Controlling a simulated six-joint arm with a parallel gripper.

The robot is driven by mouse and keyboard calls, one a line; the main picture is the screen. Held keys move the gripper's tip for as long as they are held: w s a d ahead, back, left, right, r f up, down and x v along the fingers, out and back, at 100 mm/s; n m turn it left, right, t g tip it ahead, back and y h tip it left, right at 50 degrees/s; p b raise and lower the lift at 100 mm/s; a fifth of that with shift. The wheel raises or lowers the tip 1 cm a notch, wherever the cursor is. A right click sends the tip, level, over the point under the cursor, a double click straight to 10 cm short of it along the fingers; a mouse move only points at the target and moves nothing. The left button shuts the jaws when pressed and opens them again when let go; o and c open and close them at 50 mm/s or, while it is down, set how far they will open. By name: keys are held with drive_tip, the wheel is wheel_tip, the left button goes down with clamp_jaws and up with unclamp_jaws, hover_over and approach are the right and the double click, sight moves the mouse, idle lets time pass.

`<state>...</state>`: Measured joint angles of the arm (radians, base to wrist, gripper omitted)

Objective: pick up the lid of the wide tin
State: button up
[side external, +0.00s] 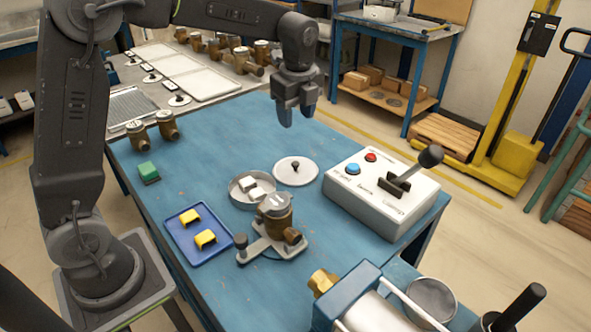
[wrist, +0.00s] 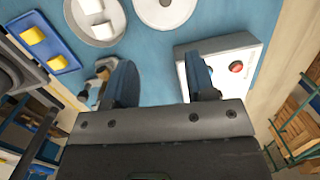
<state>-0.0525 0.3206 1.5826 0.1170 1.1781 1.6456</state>
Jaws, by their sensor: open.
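The lid (side external: 297,171) is a round, pale disc with a small dark knob in its middle. It lies flat on the blue table, behind and to the right of the wide tin (side external: 240,199). The tin is open and holds white blocks. My gripper (side external: 296,117) is open and empty, in the air above the table, behind the lid in the side view. In the wrist view my two fingers (wrist: 162,90) are spread apart. The lid (wrist: 165,10) is cut off by the top edge there, with its knob showing, and the tin (wrist: 84,30) is to its left.
A brass meter on a stand (side external: 272,235) is in front of the tin. A blue tray (side external: 186,250) with yellow pieces lies left. The table's back middle is clear.

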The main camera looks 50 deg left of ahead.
drive_tip(key=w+f+m, duration=0.1)
drive_tip(key=w+f, duration=0.1)
hover_over(296, 163)
drive_tip(key=d, duration=0.1)
wheel_tip(296, 163, down, 8)
drive_tip(key=shift+s, duration=0.15)
drive_tip(key=shift+a+f, duration=0.25)
drive_tip(key=shift+f, duration=1.1)
drive_tip(key=shift+a+f, duration=0.25)
drive_tip(key=shift+f, duration=1.05)
drive_tip(key=shift+c, duration=0.2)
clamp_jaws()
